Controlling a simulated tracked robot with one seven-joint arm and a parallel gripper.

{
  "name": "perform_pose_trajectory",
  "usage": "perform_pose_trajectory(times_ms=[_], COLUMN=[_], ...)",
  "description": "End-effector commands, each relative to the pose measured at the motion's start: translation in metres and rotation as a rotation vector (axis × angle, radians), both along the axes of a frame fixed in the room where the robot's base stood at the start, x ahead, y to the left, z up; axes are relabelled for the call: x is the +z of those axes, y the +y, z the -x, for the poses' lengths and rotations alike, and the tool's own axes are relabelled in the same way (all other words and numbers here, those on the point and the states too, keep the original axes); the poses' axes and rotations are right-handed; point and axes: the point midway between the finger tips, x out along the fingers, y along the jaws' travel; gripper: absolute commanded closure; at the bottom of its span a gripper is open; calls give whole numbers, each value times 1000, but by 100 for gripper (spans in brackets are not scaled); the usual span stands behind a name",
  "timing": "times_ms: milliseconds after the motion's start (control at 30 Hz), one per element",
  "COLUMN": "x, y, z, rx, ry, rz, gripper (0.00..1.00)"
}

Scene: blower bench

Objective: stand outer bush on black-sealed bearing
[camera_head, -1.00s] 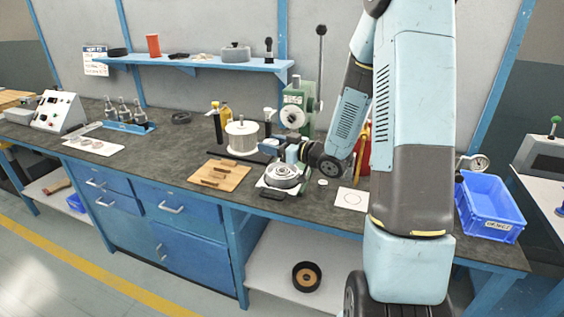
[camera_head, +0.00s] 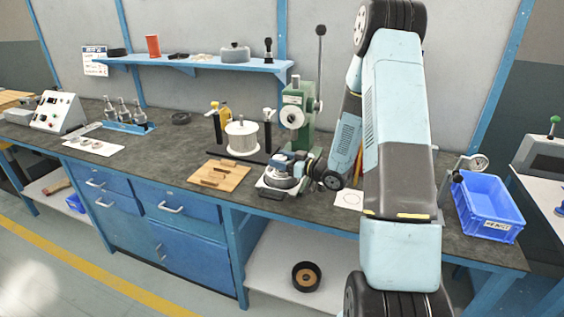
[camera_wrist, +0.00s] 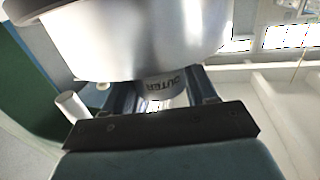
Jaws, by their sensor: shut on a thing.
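The outer bush (camera_wrist: 162,86) is a small metal ring lettered "OUTER", seen in the wrist view between the fingertips of my gripper (camera_wrist: 160,98). My gripper is shut on it. In the head view my gripper (camera_head: 285,160) is low over a round grey metal housing (camera_head: 280,181) on the bench, and the bush is hidden there. A large shiny metal cylinder (camera_wrist: 130,40) fills the top of the wrist view, just beyond the bush; I cannot tell whether they touch. I cannot make out the black-sealed bearing.
A green press (camera_head: 297,120) stands behind my gripper. A white spool (camera_head: 241,137) and a wooden board (camera_head: 219,175) with brown blocks are to the left. A white card (camera_head: 348,199) with a circle and a blue crate (camera_head: 488,207) are to the right.

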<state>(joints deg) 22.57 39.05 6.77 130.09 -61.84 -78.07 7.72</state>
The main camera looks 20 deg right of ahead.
Motion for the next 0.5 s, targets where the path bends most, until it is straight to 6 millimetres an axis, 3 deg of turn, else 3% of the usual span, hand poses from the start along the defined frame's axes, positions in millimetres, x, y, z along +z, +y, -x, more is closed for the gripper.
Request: perform_pose_trajectory(times_ms=[500], x=[-10], y=[-1], z=[0], rx=[-1], ry=[-1], rz=[1], gripper=[83])
